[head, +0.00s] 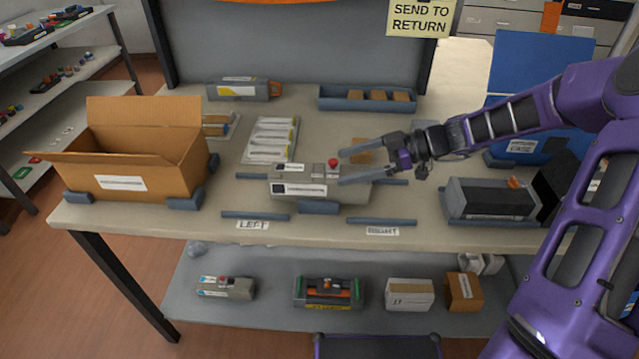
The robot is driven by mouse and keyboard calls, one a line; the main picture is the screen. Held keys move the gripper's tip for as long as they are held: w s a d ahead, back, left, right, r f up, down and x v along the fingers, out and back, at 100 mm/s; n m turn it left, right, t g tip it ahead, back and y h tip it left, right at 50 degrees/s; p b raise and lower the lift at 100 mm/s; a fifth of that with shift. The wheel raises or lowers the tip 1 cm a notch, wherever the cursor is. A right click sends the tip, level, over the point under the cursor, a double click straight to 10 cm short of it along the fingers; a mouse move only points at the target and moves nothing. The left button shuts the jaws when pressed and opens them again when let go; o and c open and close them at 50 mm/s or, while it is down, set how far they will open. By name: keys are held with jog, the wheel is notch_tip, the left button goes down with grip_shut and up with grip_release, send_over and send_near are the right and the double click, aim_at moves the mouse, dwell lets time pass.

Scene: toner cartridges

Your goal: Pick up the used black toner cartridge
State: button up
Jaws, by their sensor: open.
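A grey cartridge with a black-marked label and a red knob (290,189) lies in the middle of the table, among blue-grey bars. I take it as the used black toner cartridge; its black label band faces the front. My gripper (341,168) comes in from the right with its fingers pointing left. It is open and empty. The near finger overlaps the cartridge's right part in the picture, and the far finger is just behind the red knob. I cannot tell whether either touches it. The cartridge's right end is partly hidden.
An open cardboard box (118,184) stands left. A yellow-labelled cartridge (236,91) and a blue tray (335,104) are behind. A white-strip pack (250,152) lies close behind left. A dark box (490,198) and blue case (540,75) stand right. The lower shelf (180,310) holds several items.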

aim_at(318, 172)
jog(key=x, duration=0.7)
jog(key=shift+w+a+f, duration=0.1)
jog(key=shift+a, duration=0.2)
grip_shut()
